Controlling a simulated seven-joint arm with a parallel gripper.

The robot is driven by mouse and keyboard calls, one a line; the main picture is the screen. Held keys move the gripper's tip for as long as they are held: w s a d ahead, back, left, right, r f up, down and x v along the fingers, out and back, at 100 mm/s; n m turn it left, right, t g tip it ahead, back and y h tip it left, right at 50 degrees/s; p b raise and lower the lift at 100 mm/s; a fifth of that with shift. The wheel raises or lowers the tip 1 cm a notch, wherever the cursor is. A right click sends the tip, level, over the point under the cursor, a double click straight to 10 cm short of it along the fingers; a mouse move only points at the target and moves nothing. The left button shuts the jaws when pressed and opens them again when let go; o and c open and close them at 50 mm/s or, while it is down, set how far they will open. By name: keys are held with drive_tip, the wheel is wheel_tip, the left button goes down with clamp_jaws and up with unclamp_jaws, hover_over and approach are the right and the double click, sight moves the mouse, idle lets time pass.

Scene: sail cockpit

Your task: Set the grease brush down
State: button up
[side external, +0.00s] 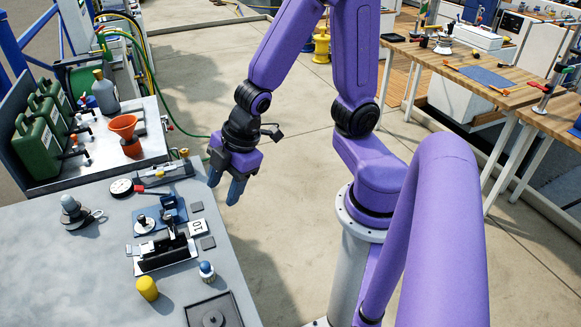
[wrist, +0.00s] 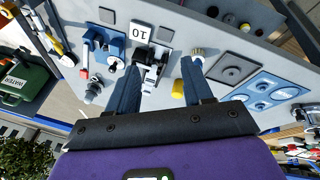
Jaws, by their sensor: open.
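My gripper (side external: 224,190) hangs beyond the grey bench's right edge, high in the side view, with its two blue fingers apart and nothing between them. In the wrist view my gripper (wrist: 161,65) also shows open and empty, with the bench top beyond the fingertips. I cannot clearly identify the grease brush. A small pale, bristle-like piece (wrist: 198,53) stands near the right finger's tip in the wrist view. It seems to match the small white and blue piece (side external: 207,270) on the bench in the side view. The finger may cover part of it.
The grey bench (side external: 50,270) holds a yellow cylinder (side external: 147,288), a black clamp-like fixture (side external: 167,250), a "10" card (side external: 197,227), a dark square tray (side external: 193,313) and a dial gauge (side external: 121,187). Green cans (side external: 40,140) and an orange funnel (side external: 123,124) stand behind. The bench's left front is clear.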

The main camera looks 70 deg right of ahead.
drive_tip(key=s+d+r+m+g+h, duration=0.1)
drive_tip(key=s+d+r+g, duration=0.2)
drive_tip(key=s, duration=1)
wheel_tip(320, 180, up, 2)
drive_tip(key=shift+d+r+m+h, duration=0.2)
drive_tip(key=shift+m+h, duration=0.1)
drive_tip(key=shift+m, duration=0.1)
